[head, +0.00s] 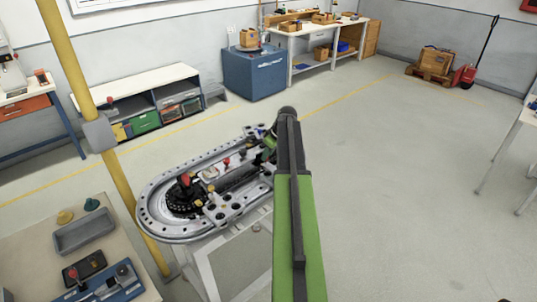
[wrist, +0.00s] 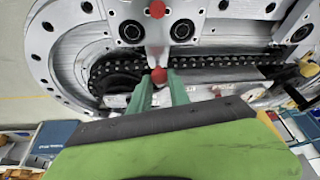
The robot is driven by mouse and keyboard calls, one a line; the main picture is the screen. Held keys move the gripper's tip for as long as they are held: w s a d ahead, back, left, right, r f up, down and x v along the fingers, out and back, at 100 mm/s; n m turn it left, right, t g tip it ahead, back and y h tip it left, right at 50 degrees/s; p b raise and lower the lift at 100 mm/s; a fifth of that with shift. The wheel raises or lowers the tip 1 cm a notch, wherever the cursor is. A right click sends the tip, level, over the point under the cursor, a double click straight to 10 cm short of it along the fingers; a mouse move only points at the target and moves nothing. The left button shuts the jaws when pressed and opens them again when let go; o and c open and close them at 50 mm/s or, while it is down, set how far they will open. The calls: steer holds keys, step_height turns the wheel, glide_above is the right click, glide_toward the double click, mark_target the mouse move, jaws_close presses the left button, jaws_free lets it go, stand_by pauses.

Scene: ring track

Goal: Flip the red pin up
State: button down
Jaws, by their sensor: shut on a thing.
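The ring track (head: 160,232) is a grey metal oval with holes around its rim and a black chain inside. It also fills the upper part of the wrist view (wrist: 48,60). My gripper (wrist: 159,80) has its green fingertips closed on a red ball-ended pin (wrist: 159,74), over the chain. How far the pin is tilted is hard to tell. In the head view my gripper (head: 262,156) is at the track's far right part, and the held pin is hidden there.
More red knobs (head: 227,161) stand along the middle of the track. A yellow post (head: 88,110) rises at the left. A bench with a grey tray (head: 84,231) is at the lower left. The floor (head: 410,180) on the right is clear.

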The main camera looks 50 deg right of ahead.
steer(key=shift+r, duration=0.15)
steer(key=c, duration=1.2)
jaws_free()
steer(key=shift+r, duration=0.1)
steer(key=p+v, duration=1.5)
steer(key=v, duration=0.2)
steer(key=shift+p, duration=0.4)
steer(key=shift+r, duration=0.1)
